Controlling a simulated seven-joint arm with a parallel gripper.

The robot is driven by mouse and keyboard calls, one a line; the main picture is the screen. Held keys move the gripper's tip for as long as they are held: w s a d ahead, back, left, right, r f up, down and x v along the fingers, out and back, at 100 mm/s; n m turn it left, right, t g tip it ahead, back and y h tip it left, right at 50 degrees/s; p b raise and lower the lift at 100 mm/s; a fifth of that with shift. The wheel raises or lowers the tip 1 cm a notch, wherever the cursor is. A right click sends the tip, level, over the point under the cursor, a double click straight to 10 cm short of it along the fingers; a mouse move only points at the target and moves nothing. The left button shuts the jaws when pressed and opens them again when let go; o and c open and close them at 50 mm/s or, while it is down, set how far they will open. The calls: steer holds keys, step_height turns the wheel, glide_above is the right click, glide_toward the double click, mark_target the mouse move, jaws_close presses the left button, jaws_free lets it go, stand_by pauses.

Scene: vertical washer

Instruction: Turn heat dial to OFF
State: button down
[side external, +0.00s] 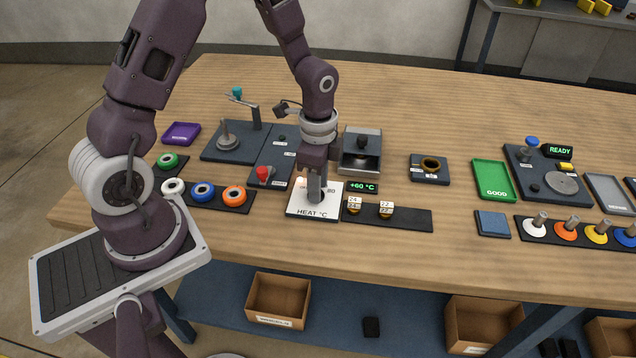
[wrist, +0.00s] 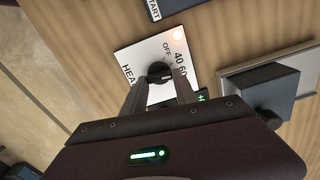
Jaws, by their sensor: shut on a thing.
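The heat dial is a black knob (wrist: 159,72) on a white plate marked HEAT °C (side external: 312,212). In the wrist view the plate (wrist: 146,54) shows the marks OFF, 40 and 60, and a small lamp glows orange at its corner. My gripper (side external: 315,198) points down over the plate and hides most of the knob in the side view. In the wrist view its two fingers (wrist: 160,80) are shut on the knob, one on each side. The exact pointing of the knob is hard to tell. A display (side external: 362,188) beside the plate reads +60 °C.
A black rack with small numbered brass parts (side external: 408,218) lies right of the plate. A dark panel with a red button (side external: 265,174) stands to its left. A grey metal device (side external: 361,152) stands close behind on the right. Bare table lies in front.

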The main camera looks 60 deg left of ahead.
steer(key=n, duration=0.6)
steer(key=shift+w+a, duration=0.1)
steer(key=n, duration=0.5)
steer(key=shift+a+n, duration=0.1)
steer(key=shift+n, duration=0.5)
steer(key=c, duration=1)
jaws_free()
steer(key=shift+o, duration=0.2)
step_height(320, 180, up, 7)
steer(key=shift+r, duration=0.1)
